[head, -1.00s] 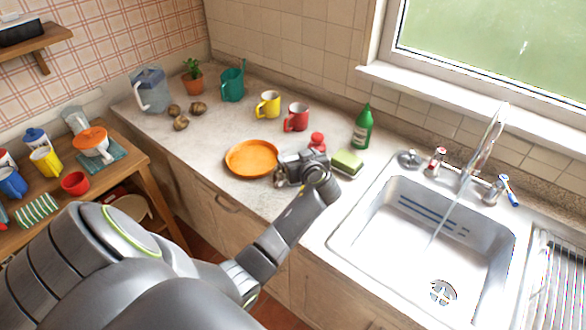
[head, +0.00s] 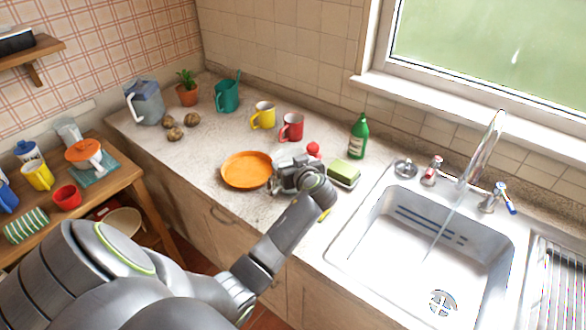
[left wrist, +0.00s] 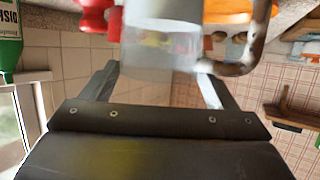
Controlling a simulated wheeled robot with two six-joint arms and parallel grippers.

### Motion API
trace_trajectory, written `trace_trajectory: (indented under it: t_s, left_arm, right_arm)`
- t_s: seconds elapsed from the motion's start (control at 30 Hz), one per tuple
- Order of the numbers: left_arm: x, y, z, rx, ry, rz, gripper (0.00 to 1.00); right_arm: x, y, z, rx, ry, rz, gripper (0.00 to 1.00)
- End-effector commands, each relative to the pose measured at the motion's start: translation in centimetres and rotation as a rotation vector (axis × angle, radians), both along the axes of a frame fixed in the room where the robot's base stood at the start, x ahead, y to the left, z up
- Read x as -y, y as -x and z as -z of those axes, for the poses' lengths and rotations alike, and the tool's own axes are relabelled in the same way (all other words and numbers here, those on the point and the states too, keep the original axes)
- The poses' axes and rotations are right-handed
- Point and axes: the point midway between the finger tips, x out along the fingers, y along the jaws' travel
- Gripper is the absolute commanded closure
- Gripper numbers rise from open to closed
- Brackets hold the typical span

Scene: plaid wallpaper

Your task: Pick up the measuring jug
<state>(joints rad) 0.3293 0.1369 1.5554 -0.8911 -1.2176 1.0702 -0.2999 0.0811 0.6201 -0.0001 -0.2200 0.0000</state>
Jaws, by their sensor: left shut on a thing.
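The measuring jug (left wrist: 160,42) is a clear, translucent vessel with a brownish-grey handle on its right side in the left wrist view. My left gripper (left wrist: 157,85) is shut on it, with a finger on either side. In the head view, part of the pale jug (head: 286,159) shows just behind my left gripper (head: 292,175), over the counter between the orange plate and the sponge. The gripper hides most of it there, so I cannot tell whether its base touches the counter. My right gripper is not in view.
An orange plate (head: 246,170) lies left of the gripper. A sponge (head: 345,172), a red-topped item (head: 313,150) and a green bottle (head: 359,138) stand close on the right and behind. Red (head: 291,128) and yellow (head: 263,116) mugs stand further back. The sink (head: 425,235) is at right.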

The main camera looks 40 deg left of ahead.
Motion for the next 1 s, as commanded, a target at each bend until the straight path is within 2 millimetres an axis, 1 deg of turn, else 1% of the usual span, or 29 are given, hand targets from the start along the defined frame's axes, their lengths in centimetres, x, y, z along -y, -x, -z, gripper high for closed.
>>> trace_trajectory:
  t_s: [0.03, 0.2, 0.5, 0.8, 1.0]
  left_arm:
    - [0.0, -0.1, -0.7, 0.006, -0.003, 0.001, 0.80]
    - [0.0, -0.2, -2.6, 0.011, -0.005, 0.002, 0.80]
    - [0.0, -0.2, -5.7, 0.012, -0.005, 0.001, 0.80]
    - [-0.1, -0.2, -7.6, 0.010, -0.006, 0.001, 0.80]
    - [-0.1, -0.2, -8.2, 0.010, -0.006, 0.001, 0.80]
  right_arm:
    - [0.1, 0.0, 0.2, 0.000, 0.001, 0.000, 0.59]
    - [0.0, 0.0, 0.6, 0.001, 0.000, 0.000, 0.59]
    - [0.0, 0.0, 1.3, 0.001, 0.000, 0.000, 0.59]
    - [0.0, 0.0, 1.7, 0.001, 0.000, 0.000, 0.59]
    - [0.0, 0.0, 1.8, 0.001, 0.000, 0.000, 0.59]
